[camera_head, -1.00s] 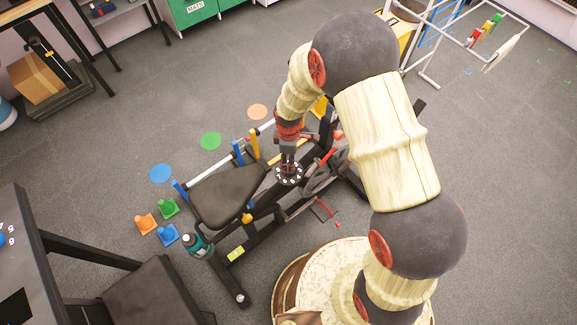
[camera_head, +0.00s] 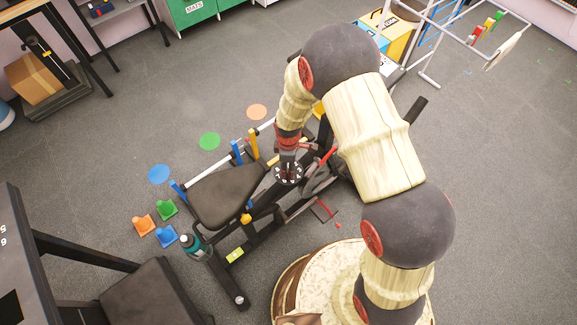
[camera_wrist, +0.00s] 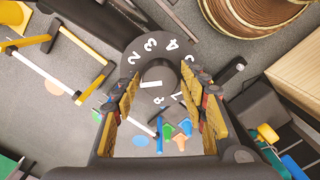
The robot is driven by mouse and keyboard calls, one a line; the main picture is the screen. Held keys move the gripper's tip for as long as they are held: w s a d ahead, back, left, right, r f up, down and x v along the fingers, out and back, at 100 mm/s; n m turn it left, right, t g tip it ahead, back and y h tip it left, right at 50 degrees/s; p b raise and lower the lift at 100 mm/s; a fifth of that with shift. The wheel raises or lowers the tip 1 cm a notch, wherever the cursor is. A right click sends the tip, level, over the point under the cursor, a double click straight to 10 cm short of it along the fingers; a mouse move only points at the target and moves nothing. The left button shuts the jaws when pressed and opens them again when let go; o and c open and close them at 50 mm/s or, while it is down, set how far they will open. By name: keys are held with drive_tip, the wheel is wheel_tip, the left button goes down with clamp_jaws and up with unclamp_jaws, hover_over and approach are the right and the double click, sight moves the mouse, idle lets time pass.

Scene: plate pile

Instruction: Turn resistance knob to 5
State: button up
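The resistance knob is a dark knob (camera_wrist: 157,76) with a white bar mark, on a round black dial with white numerals, seen in the wrist view. The mark lies toward the left of the knob. The numerals 2, 3 and 4 run along the dial's upper side; the 5 area is partly hidden by the right finger. My gripper (camera_wrist: 160,92) is open, one finger on each side of the knob; I cannot tell if they touch it. In the head view my gripper (camera_head: 288,158) points down over the dial (camera_head: 289,174) on the exercise machine.
The machine's black seat (camera_head: 226,194) is left of the dial, with a teal bottle (camera_head: 195,245) below it. Several small cones, an orange one (camera_head: 143,225) among them, stand on the floor. Open carpet lies at right.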

drive_tip(key=c, duration=0.8)
